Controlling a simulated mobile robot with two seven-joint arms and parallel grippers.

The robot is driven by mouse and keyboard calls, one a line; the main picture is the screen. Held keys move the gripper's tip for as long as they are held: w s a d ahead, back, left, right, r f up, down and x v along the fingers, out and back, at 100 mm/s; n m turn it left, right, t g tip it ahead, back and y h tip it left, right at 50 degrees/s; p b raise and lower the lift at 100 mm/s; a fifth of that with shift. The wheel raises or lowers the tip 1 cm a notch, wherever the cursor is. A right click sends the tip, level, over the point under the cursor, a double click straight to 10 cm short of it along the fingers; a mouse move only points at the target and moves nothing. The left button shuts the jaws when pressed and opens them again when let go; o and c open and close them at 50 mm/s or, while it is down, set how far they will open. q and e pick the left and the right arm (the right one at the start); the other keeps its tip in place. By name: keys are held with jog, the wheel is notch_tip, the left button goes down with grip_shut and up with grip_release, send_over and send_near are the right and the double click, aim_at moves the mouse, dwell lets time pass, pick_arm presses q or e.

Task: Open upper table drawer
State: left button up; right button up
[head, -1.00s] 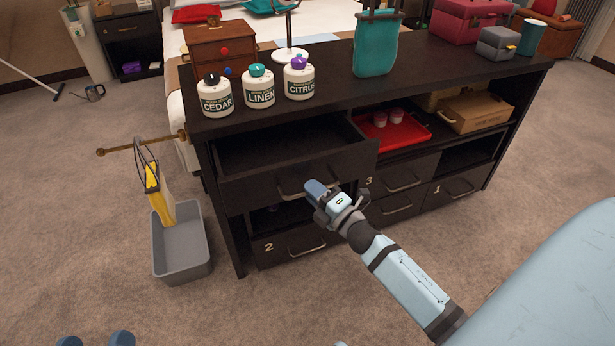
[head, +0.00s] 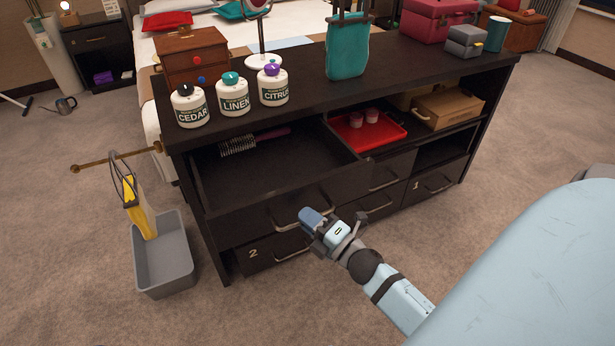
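The upper table drawer (head: 270,183) of the dark wooden table (head: 400,85) is pulled well out at the left end. My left gripper is out of view.
Three bottles labelled CEDAR (head: 189,107), LINEN (head: 233,97) and CITRUS (head: 272,87) stand on the tabletop above the drawer. A red tray (head: 385,137) lies on the open shelf. A grey bin (head: 165,262) stands on the carpet at left.

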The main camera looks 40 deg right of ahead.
jog(key=o, duration=0.4)
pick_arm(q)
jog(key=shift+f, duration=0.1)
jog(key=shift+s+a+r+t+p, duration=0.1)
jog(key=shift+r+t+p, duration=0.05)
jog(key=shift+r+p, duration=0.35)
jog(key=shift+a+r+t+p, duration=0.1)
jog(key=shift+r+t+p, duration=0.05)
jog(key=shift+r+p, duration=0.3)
pick_arm(e)
jog(key=v, duration=1.3)
jog(key=shift+s+d+f, duration=0.1)
jog(key=shift+s, duration=0.3)
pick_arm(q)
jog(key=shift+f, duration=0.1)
